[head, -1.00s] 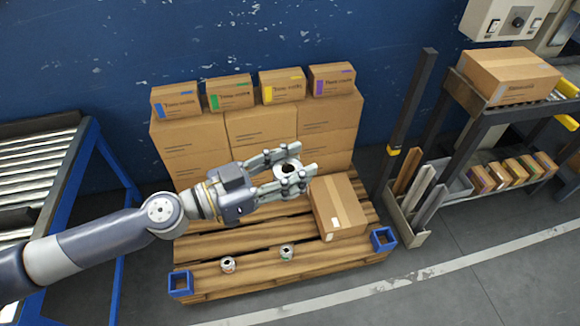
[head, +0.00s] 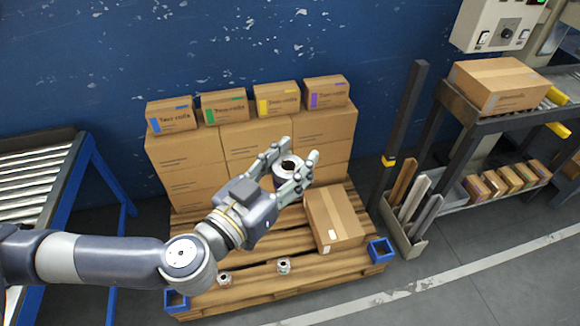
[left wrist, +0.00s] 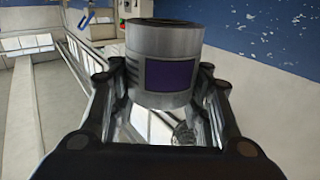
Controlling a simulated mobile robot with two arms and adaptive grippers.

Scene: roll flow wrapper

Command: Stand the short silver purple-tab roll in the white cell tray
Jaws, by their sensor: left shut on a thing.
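My left gripper (head: 293,156) is shut on a short silver roll (head: 287,166), held in the air in front of the stacked cartons. In the left wrist view the roll (left wrist: 165,45) sits upright between the fingers and its dark purple tab (left wrist: 170,75) faces the camera. In the head view the roll's top shows a dark core hole. I cannot make out a white cell tray in either view. My right gripper is not in view.
Two small rolls stand on the front of the wooden pallet, one on the left (head: 224,280) and one on the right (head: 284,266). A closed carton (head: 334,218) lies on the pallet's right. Cartons with coloured labels top the stack behind. A roller conveyor (head: 35,170) is at left.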

